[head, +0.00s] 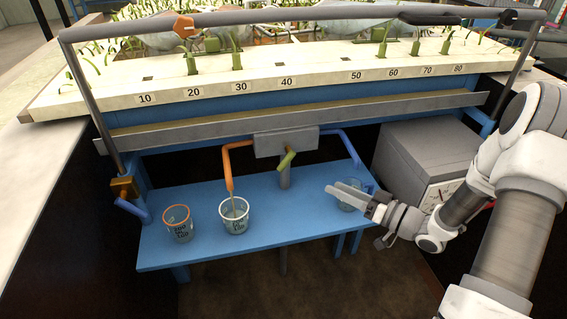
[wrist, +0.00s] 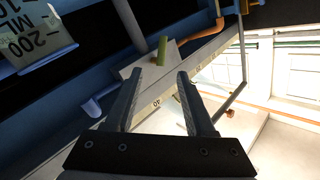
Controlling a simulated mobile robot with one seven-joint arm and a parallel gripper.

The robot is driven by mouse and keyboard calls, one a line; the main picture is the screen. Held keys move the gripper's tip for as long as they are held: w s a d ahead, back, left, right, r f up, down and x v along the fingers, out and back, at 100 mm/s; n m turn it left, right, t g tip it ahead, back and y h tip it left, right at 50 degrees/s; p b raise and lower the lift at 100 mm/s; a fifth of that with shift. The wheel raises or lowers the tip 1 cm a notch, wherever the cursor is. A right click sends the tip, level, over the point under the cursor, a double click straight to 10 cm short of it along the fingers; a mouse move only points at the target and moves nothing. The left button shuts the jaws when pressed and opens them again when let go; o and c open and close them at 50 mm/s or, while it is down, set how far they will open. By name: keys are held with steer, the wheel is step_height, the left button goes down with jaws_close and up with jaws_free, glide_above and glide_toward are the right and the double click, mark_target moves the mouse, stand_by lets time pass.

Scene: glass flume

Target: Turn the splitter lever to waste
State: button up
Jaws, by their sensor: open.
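The splitter, a grey box (head: 285,142) under the flume rail, carries a short yellow-green lever (head: 286,160), its lower end slanting down to the left. An orange pipe (head: 227,170) leaves the box's left side and a blue pipe (head: 347,147) its right. My gripper (head: 334,187) is open and empty, right of and below the lever, over the bench's right end, apart from the lever. In the wrist view, the lever (wrist: 162,50) stands beyond the open fingertips (wrist: 160,74), roughly between them, with the grey box (wrist: 131,72) behind it.
A blue bench (head: 285,222) holds an orange-rimmed cup (head: 178,223), a clear cup (head: 233,218) under the orange pipe, and another cup (head: 349,195) partly behind my gripper. A grey cabinet (head: 420,150) stands right. The space before the lever looks clear.

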mark_target(284, 164)
steer(key=shift+y, duration=0.3)
steer(key=b+x, duration=0.3)
steer(key=x, duration=1.4)
steer(key=shift+a+f, duration=0.15)
steer(key=shift+a, duration=0.1)
jaws_close()
